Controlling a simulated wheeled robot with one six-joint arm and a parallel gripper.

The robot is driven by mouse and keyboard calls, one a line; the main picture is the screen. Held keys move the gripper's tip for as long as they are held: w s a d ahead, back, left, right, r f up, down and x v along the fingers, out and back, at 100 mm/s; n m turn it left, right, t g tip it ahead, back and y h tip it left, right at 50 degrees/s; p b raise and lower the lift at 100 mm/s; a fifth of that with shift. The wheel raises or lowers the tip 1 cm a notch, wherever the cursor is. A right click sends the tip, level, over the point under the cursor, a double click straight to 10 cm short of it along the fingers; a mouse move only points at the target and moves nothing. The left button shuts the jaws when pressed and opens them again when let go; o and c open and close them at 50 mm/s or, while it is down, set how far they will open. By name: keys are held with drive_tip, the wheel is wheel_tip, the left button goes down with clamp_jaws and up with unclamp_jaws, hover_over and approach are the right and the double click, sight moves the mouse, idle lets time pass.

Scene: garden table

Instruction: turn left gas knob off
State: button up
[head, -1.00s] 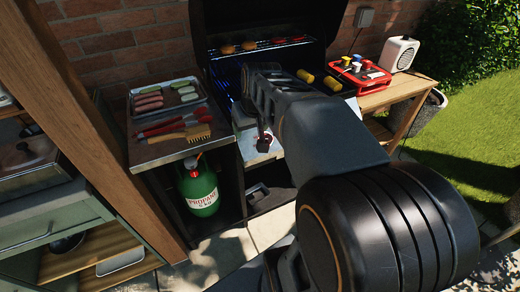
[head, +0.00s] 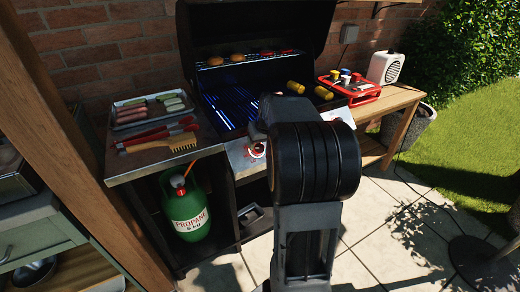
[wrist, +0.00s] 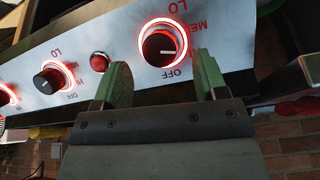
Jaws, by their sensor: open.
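The left gas knob (wrist: 159,47) is dark, with a glowing red ring, on the grill's pale front panel (wrist: 120,38). The wrist view is upside down, so this knob is at the right of that picture. In the head view the knob (head: 257,150) shows just left of my arm, which hides my gripper and most of the panel.
A second lit knob (wrist: 50,80) and a red button (wrist: 99,62) are on the same panel. A side shelf (head: 165,160) with a tray (head: 148,110) and tools stands left, above a green propane bottle (head: 187,212). The lid (head: 250,30) is up.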

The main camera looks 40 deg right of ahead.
sight(260, 148)
drive_tip(key=shift+x, duration=1.75)
drive_tip(key=shift+d, duration=0.1)
drive_tip(key=c, duration=0.9)
